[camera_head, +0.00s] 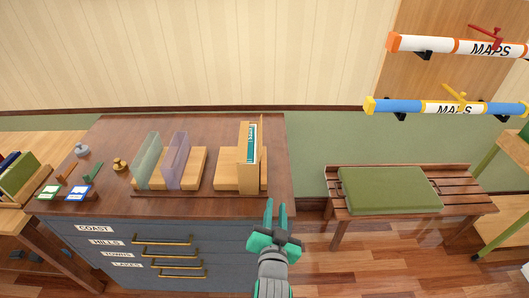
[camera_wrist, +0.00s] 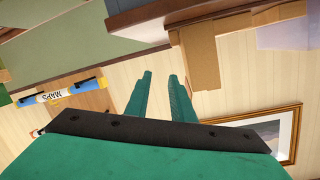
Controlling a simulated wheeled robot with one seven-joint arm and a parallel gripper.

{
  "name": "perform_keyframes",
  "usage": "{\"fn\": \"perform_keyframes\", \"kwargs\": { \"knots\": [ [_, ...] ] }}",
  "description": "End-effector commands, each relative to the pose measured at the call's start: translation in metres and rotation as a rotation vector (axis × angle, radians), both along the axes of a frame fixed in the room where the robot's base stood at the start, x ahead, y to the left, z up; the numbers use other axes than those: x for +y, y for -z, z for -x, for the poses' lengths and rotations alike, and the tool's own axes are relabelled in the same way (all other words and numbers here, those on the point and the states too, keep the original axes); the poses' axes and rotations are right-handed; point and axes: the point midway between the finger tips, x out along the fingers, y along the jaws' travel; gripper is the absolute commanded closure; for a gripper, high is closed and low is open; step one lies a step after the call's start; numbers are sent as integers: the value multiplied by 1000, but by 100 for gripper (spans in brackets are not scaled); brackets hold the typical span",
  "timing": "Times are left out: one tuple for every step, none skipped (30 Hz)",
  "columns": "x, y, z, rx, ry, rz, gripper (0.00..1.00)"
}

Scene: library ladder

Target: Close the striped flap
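I cannot pick out a striped flap for certain. A narrow teal and white piece (camera_head: 252,143) shows between upright tan panels (camera_head: 243,158) on the right of the cabinet top; I cannot tell if it is the flap. Two clear upright panels, one greenish (camera_head: 147,158) and one lilac (camera_head: 176,160), stand to its left on wooden blocks. My gripper (camera_head: 275,206) is in front of the cabinet's right front corner, below the tan panels in the picture. Its two teal fingers are apart with nothing between them, as the wrist view (camera_wrist: 160,78) also shows.
The cabinet (camera_head: 220,240) has labelled drawers with brass handles. A bench (camera_head: 455,188) with a green cushion (camera_head: 388,190) stands to the right. An orange-ended map tube (camera_head: 440,44) and a blue one (camera_head: 410,106) hang on the wall above. Bare floor lies between cabinet and bench.

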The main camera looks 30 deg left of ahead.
Motion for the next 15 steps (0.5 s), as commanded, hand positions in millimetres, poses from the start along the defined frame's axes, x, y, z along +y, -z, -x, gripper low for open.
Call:
{"fn": "perform_keyframes", "kwargs": {
  "knots": [
    [14,-14,-11,-38,-21,7,78],
    [21,-22,-17,-59,-30,12,78],
    [31,-32,-26,-85,-40,16,78],
    [38,-41,-31,-106,-49,17,78],
    [45,-48,-35,-124,-57,18,78],
    [53,-58,-41,-146,-64,21,78],
    [59,-64,-45,-159,-70,21,78],
    [64,-70,-48,-172,-76,22,78],
    [70,-77,-51,-187,-81,22,78],
    [73,-81,-53,-196,-83,22,78],
    [76,-85,-55,-204,-87,22,78],
    [79,-89,-56,-212,-89,22,78],
    [81,-91,-57,-216,-90,22,78],
    [83,-92,-58,-219,-90,21,78],
    [84,-94,-60,-222,-92,22,78]
  ]
}}
